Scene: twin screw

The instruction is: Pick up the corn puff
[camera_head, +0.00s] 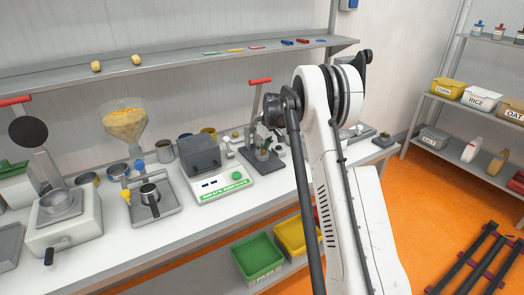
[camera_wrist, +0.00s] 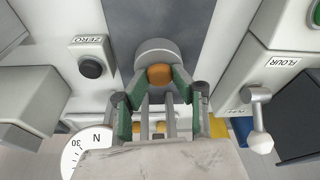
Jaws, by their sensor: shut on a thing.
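The corn puff (camera_wrist: 160,75) is a small rounded orange-brown piece in the wrist view. It sits between the green-padded fingertips of my gripper (camera_wrist: 158,82), which is shut on it. A round grey metal part (camera_wrist: 154,50) lies right behind the puff; I cannot tell whether they touch. In the head view my gripper (camera_head: 263,154) is low over the back of the bench, beside the press with the red handle. The puff cannot be made out there.
A scale (camera_head: 220,184) with a grey box stands left of my gripper. A red-handled press (camera_head: 258,100) stands close by. A shelf (camera_head: 180,62) runs above.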

